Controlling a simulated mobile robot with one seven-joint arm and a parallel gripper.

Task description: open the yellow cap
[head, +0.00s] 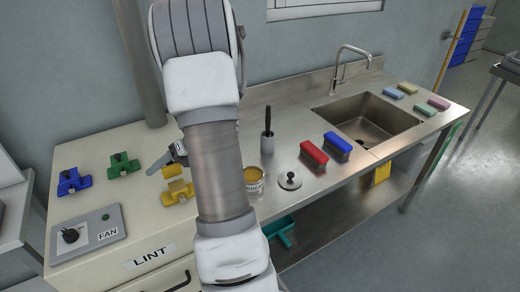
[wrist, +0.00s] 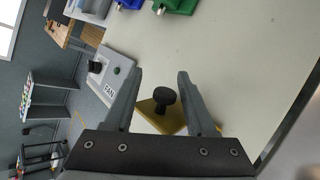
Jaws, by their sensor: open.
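The yellow cap (head: 178,191) is on the cream top of the LINT cabinet, partly behind my arm in the head view. An upper yellow piece (head: 172,171) shows above its base; I cannot tell how far it is tilted. In the wrist view the yellow cap (wrist: 148,108) shows as a plate with a black knob (wrist: 165,97) on it. My gripper (wrist: 160,76) is open, with one finger on each side of the knob in that view. I see no contact. In the head view one grey finger (head: 158,163) shows left of the yellow piece.
A blue clamp-like fitting (head: 72,182) and a green one (head: 123,164) stand left of the yellow cap. A FAN switch box (head: 88,236) is at the front left. Right of my arm are a tin (head: 254,179), a lid (head: 290,181) and brushes (head: 314,153).

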